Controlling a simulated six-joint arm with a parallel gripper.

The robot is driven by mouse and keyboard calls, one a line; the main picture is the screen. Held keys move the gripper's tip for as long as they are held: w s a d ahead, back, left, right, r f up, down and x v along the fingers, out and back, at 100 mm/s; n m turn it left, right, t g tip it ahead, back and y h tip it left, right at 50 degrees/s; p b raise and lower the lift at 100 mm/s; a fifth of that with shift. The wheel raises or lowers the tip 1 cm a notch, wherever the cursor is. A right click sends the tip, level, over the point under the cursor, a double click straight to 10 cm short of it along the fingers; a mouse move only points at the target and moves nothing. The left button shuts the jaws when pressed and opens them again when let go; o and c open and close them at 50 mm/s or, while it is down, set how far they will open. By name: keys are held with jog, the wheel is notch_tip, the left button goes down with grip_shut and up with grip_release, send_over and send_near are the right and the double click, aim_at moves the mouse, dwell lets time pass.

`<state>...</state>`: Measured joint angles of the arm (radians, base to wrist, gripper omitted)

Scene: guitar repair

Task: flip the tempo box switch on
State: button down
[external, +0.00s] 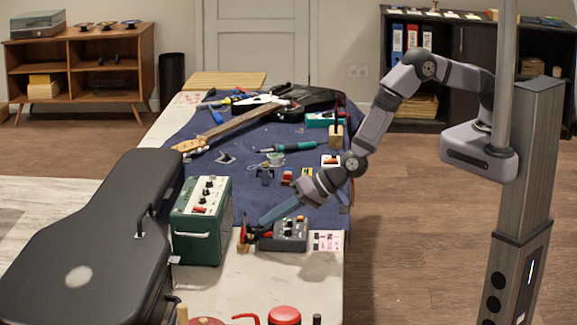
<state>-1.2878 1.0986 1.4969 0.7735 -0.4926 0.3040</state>
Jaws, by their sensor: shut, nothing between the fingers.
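A dark grey box with small knobs on top (291,236), which looks like the tempo box, sits near the front right of the workbench. My gripper (263,221) reaches down and left from the right side. Its fingers are shut and empty, with the tips at the upper left edge of the dark box. I cannot tell whether they touch it. The box's switch and its position are too small to make out, and the fingers hide part of the box's far left side.
A green amplifier (197,247) stands left of the dark box. Red-handled pliers in a wooden block (243,247) are close to my fingertips. A black guitar case (95,240) fills the left. A guitar (235,125) and tools lie on the blue mat (235,187).

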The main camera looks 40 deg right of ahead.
aim_at(275, 236)
jog(key=r+p, duration=0.2)
jog(key=r, duration=0.1)
jog(key=r+p, duration=0.1)
jog(key=r, duration=0.1)
jog(key=shift+s+d+p, duration=0.3)
jog(key=shift+p, duration=0.05)
dwell(0.5)
jog(key=w+d+r+g+h, duration=0.15)
jog(key=w+d+r, duration=0.35)
jog(key=w+d, duration=0.75)
jog(key=w+d+r+h, duration=0.1)
jog(key=d+r+h, duration=0.2)
jog(key=d, duration=1.5)
jog(key=s+d+r+g+h, duration=0.1)
jog(key=s+d, duration=0.4)
jog(key=d, duration=0.5)
jog(key=s+d+r+g+h, duration=0.1)
jog(key=s+d+g, duration=0.1)
jog(key=s+d, duration=0.4)
jog(key=s+d+r+m+g+h, duration=0.1)
jog(key=s+d, duration=0.5)
jog(key=d, duration=0.7)
jog(key=shift+s+d+g+h, duration=0.15)
jog(key=shift+d+g+h, duration=0.25)
jog(key=shift+g, duration=0.35)
